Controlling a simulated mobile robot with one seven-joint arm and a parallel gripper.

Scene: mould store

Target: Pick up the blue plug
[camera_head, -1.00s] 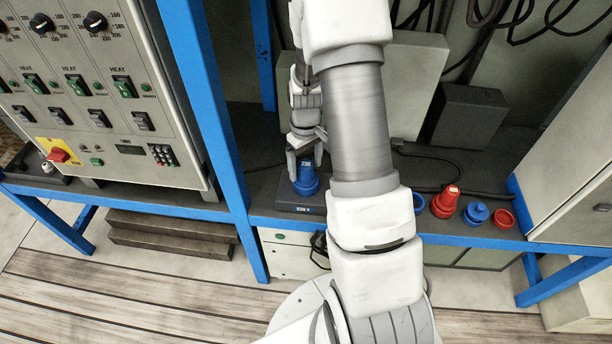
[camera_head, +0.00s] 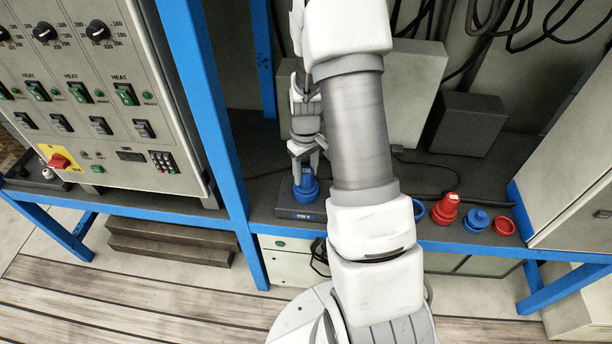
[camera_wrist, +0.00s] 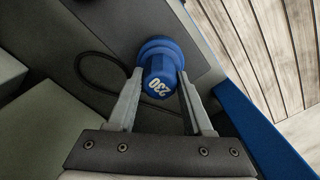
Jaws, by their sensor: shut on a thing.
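The blue plug (camera_head: 306,189) stands upright on a dark block with a small label (camera_head: 300,215), on the dark shelf left of my arm. In the wrist view the blue plug (camera_wrist: 160,72) shows the white number 230 on its end. My gripper (camera_head: 306,160) is over the plug from above, its two fingers one on each side. In the wrist view the fingers of my gripper (camera_wrist: 160,88) are closed on the plug's narrower upper part. I cannot tell whether the plug's base is clear of the block.
Right of my arm on the shelf are a blue ring (camera_head: 418,210), a red plug (camera_head: 446,208), another blue piece (camera_head: 477,220) and a red ring (camera_head: 504,225). A blue upright post (camera_head: 218,130) stands to the left, beside the control panel (camera_head: 90,100). A dark box (camera_head: 467,123) sits behind.

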